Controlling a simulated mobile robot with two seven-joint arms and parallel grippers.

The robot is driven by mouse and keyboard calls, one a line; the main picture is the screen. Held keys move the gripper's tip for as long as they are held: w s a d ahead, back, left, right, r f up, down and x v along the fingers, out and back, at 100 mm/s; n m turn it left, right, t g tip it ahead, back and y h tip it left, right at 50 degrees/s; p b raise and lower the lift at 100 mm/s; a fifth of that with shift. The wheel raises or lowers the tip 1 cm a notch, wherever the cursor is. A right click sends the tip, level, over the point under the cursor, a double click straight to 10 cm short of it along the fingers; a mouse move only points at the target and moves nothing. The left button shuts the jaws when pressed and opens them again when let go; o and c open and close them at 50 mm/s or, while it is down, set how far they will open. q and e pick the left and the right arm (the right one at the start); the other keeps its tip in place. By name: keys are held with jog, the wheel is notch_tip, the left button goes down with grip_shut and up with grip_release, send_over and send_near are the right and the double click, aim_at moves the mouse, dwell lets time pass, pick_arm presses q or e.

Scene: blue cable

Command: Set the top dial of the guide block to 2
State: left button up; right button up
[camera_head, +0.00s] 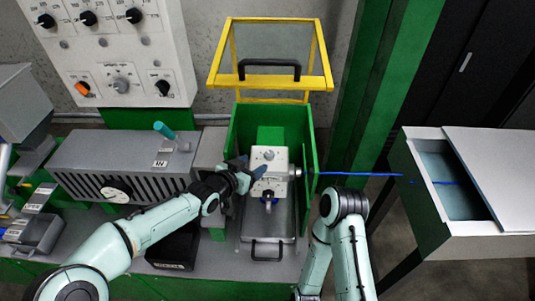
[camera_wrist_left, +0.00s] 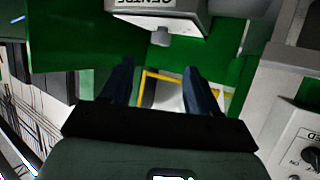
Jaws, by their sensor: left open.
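The light grey guide block (camera_head: 281,158) stands inside the green open-topped housing (camera_head: 244,122). A round dial (camera_head: 268,155) shows on its upper face; its setting is too small to read. There, part of a light grey body with dark lettering (camera_wrist_left: 158,6) and a small knob (camera_wrist_left: 161,38) shows above and beyond the fingertips. My right gripper is not visible; only arm links show.
A yellow-framed cover (camera_head: 319,50) stands raised behind the housing. A blue cable (camera_head: 362,174) runs right from the housing to an open-topped cabinet (camera_head: 427,215). A grey vented box (camera_head: 120,155) stands left. A dial panel (camera_head: 112,50) is behind it.

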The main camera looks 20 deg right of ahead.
aim_at(268, 155)
pick_arm(q)
jog(key=p+x, duration=0.2)
jog(key=x, duration=0.6)
jog(key=shift+w+d, duration=0.1)
jog(key=shift+x, duration=0.75)
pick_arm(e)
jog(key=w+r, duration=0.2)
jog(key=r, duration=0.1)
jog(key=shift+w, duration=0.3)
pick_arm(q)
jog(key=c, duration=1)
jog(key=shift+c, duration=0.2)
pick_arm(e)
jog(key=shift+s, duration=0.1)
